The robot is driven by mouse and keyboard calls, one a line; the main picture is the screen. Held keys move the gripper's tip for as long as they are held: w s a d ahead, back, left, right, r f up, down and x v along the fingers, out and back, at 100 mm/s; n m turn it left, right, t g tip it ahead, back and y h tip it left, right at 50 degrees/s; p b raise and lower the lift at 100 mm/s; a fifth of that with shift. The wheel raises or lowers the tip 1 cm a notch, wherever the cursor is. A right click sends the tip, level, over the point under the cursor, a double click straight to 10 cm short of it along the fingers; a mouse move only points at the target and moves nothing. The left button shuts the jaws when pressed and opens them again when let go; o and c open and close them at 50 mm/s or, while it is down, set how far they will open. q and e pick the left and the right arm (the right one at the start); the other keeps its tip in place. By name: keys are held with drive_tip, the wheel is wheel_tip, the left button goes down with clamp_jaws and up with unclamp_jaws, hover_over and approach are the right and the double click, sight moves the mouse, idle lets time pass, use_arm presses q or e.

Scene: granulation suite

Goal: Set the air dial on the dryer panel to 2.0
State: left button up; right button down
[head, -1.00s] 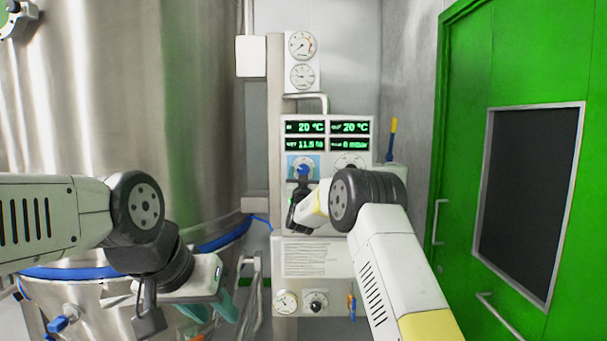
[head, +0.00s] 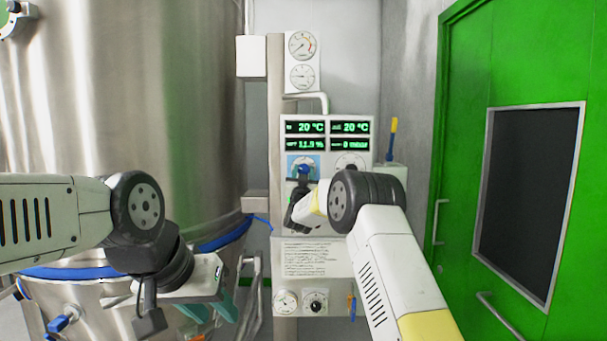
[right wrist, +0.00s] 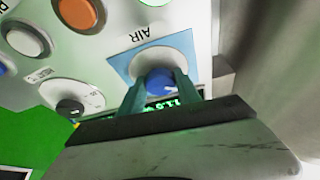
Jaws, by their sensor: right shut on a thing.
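The dryer panel (head: 288,205) stands upright ahead, with green displays at its top. The air dial is a blue knob (head: 303,169) on a light blue plate at the panel's left; the right wrist view shows the knob (right wrist: 160,82) below the word AIR on its plate (right wrist: 119,64). My right gripper (right wrist: 157,90) is shut on the knob, one green finger on each side. In the head view my right wrist hides the panel below the dial. The dial's scale cannot be read. My left gripper (head: 212,308) hangs open and empty at the lower left, away from the panel.
A second dial (head: 350,163) sits right of the air dial. An orange button (right wrist: 80,12) and a white button (right wrist: 28,40) show close by. A steel vessel (head: 130,90) fills the left; a green door (head: 465,80) stands right. Two gauges (head: 302,60) hang above.

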drive_tip(key=m+h, duration=0.1)
drive_tip(key=m, duration=0.3)
drive_tip(key=m+g+h, duration=0.1)
drive_tip(key=m+h, duration=0.1)
drive_tip(key=m, duration=0.2)
drive_tip(key=shift+a+h, duration=0.2)
drive_tip(key=shift+h, duration=0.1)
drive_tip(key=m+g+h, duration=0.1)
drive_tip(key=m, duration=0.2)
drive_tip(key=m+g+h, duration=0.1)
drive_tip(key=m, duration=0.2)
drive_tip(key=shift+m+g, duration=0.3)
drive_tip(key=shift+m, duration=0.1)
drive_tip(key=c, duration=0.9)
unclamp_jaws()
drive_tip(key=shift+r, duration=0.1)
drive_tip(key=shift+o, duration=0.2)
drive_tip(key=v, duration=0.8)
